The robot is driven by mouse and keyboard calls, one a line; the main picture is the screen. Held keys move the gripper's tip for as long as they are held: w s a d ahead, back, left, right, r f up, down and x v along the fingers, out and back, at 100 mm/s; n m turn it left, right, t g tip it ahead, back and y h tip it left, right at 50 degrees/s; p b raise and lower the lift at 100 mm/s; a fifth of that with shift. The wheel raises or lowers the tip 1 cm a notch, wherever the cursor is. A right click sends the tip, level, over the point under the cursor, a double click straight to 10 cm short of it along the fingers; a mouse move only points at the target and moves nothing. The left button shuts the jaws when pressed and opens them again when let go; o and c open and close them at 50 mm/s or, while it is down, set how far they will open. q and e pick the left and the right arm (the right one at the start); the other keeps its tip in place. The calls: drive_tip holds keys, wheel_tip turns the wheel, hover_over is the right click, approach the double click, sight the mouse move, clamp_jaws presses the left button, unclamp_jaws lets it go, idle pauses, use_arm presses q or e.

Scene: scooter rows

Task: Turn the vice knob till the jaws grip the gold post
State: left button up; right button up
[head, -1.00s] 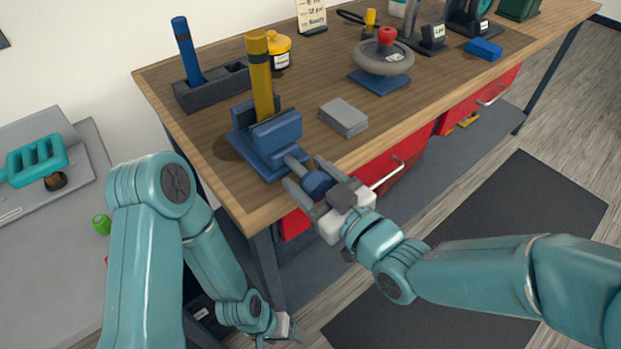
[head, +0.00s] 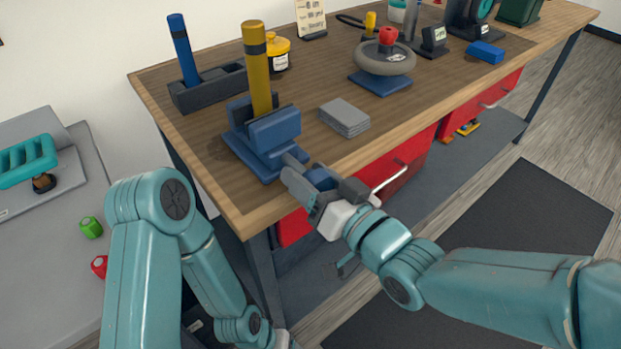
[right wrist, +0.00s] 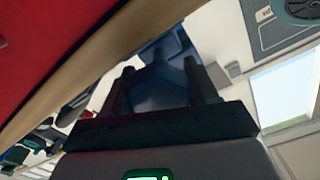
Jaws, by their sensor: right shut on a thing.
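The blue vice (head: 262,150) stands at the near left corner of the wooden bench. The gold post (head: 257,75) stands upright between its jaws. The front jaw (head: 276,128) hides the post's foot, so I cannot tell whether it touches the post. The blue vice knob (head: 321,177) is at the end of the screw, at the bench's front edge. My right gripper (head: 311,186) is shut on the knob; the right wrist view shows the dark blue knob (right wrist: 160,88) between both fingers. My left gripper (head: 283,339) hangs low at the bottom edge, its fingers out of sight.
A grey block (head: 344,118) lies right of the vice. A dark holder (head: 208,90) with a blue post (head: 183,48) stands behind it. A yellow jar (head: 277,50) and a grey wheel with a red knob (head: 385,58) stand farther back. Red drawers (head: 400,170) are below.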

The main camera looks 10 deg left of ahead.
drive_tip(key=shift+r, duration=0.1)
idle(0.3)
drive_tip(key=o, duration=1)
drive_tip(key=v, duration=0.7)
drive_tip(key=shift+d, duration=0.25)
drive_tip(key=b, duration=0.7)
approach(324, 188)
drive_tip(key=shift+v, duration=1.75)
drive_tip(key=shift+s+a, duration=0.1)
